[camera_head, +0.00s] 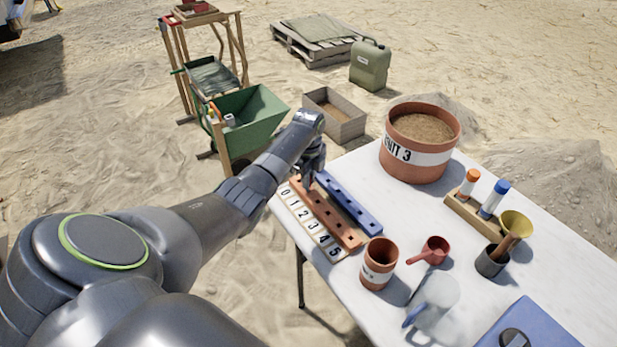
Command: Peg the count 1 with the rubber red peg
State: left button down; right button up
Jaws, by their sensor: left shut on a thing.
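A white number strip (314,226) marked 0 to 5 lies along the left edge of the table. Beside it lies a terracotta-coloured rail (328,216) with a row of holes, and a blue rail (352,207) lies to the right of that. My left gripper (309,177) is over the far end of the terracotta rail, near the low numbers, pointing down. It is shut on a small reddish peg (307,184), mostly hidden by the fingers. I cannot tell whether the peg's tip is in a hole or just above it. My right gripper is out of view.
On the white table (430,208) stand a large sand-filled pot (417,165), a small terracotta cup (379,271), a red scoop (433,250), a clear jug (436,296), and a wooden rack (470,214) with bottles. A green wheelbarrow (252,118) stands beyond the table.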

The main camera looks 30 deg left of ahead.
pick_arm(q)
jog(key=shift+f+b, duration=0.5)
jog(key=shift+f, duration=0.5)
jog(key=c, duration=1.3)
grip_release()
jog(key=shift+r+p, duration=1.1)
jog(key=shift+r, duration=7.65)
